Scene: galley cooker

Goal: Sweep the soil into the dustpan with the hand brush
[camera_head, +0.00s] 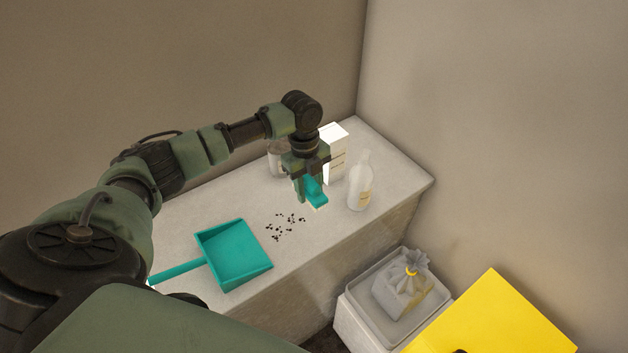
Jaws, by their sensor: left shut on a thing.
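The teal dustpan (236,258) lies on the light worktop, its handle pointing left toward my arm. The soil (286,226) is a scatter of small dark crumbs on the worktop, just right of the dustpan and apart from it. My left gripper (308,188) points down beyond the soil, to its upper right. It is shut on the teal hand brush (314,194), whose pale bristles show at its lower end. The gripper hides part of the brush. I cannot tell whether the bristles touch the worktop. My right gripper is not in view.
A white bottle (360,182) stands close right of the brush. A white carton (334,152) and a glass jar (277,158) stand behind the gripper. Below the worktop's front edge, a bin (350,318) holds a tied bag (402,292), beside a yellow panel (495,325).

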